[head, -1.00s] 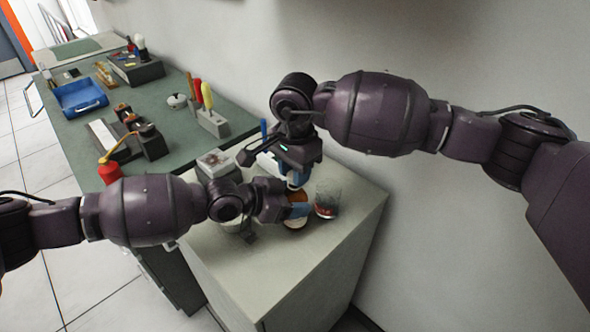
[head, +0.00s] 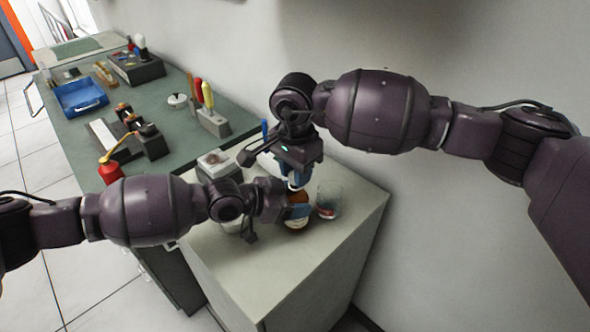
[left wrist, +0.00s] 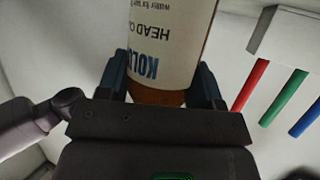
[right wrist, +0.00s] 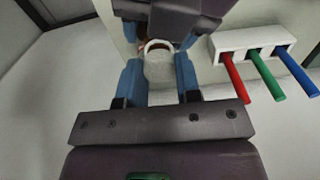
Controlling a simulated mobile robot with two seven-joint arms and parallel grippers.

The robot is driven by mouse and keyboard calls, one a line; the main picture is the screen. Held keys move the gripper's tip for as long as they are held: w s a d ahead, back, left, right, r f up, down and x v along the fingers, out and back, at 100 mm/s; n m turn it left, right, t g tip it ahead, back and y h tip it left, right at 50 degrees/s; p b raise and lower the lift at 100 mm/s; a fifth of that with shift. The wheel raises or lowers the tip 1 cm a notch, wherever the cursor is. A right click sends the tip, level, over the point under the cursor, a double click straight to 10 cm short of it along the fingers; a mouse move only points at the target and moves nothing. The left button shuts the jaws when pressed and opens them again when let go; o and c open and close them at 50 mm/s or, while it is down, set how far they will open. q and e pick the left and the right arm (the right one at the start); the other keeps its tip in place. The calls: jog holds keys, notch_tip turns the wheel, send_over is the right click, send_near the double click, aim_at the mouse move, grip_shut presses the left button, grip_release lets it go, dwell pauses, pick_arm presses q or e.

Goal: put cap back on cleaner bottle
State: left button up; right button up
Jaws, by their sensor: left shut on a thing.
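The cleaner bottle (head: 297,220), brown with a white label, stands upright on the pale cabinet top in the head view. Its printed label (left wrist: 168,45) fills the middle of the left wrist view. My left gripper (head: 292,212) is shut around the bottle from the left, with blue fingers on both sides. My right gripper (head: 296,183) points down just above the bottle. In the right wrist view, a pale round piece with a ring-shaped top, seemingly the cap (right wrist: 159,70), sits between its blue fingers. I cannot tell whether they touch it or whether it meets the bottle.
A clear glass (head: 329,200) with something red inside stands close to the right of the bottle. A pale block (right wrist: 252,42) holds red, green and blue sticks. The green bench (head: 180,135) beyond carries a blue tray (head: 80,98) and tools. The cabinet's front is clear.

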pick_arm(q)
jog(key=shift+d+r, duration=0.35)
jog(key=shift+r, duration=0.15)
pick_arm(e)
jog(key=shift+s+d+f, duration=0.1)
jog(key=shift+s+f, duration=0.05)
jog(key=shift+f, duration=0.4)
pick_arm(q)
jog(key=shift+w, duration=0.1)
grip_shut()
pick_arm(e)
jog(key=shift+r+m, duration=0.1)
jog(key=shift+m, duration=0.9)
pick_arm(q)
jog(key=shift+a, duration=0.1)
pick_arm(e)
jog(key=m, duration=0.4)
jog(key=shift+r+m, duration=0.1)
jog(key=shift+m, duration=0.2)
jog(key=shift+a, duration=0.2)
pick_arm(q)
jog(key=shift+f, duration=0.1)
pick_arm(e)
jog(key=o, duration=0.9)
pick_arm(q)
jog(key=shift+a+f, duration=0.1)
pick_arm(e)
jog(key=shift+d, duration=0.1)
jog(key=shift+r, duration=0.1)
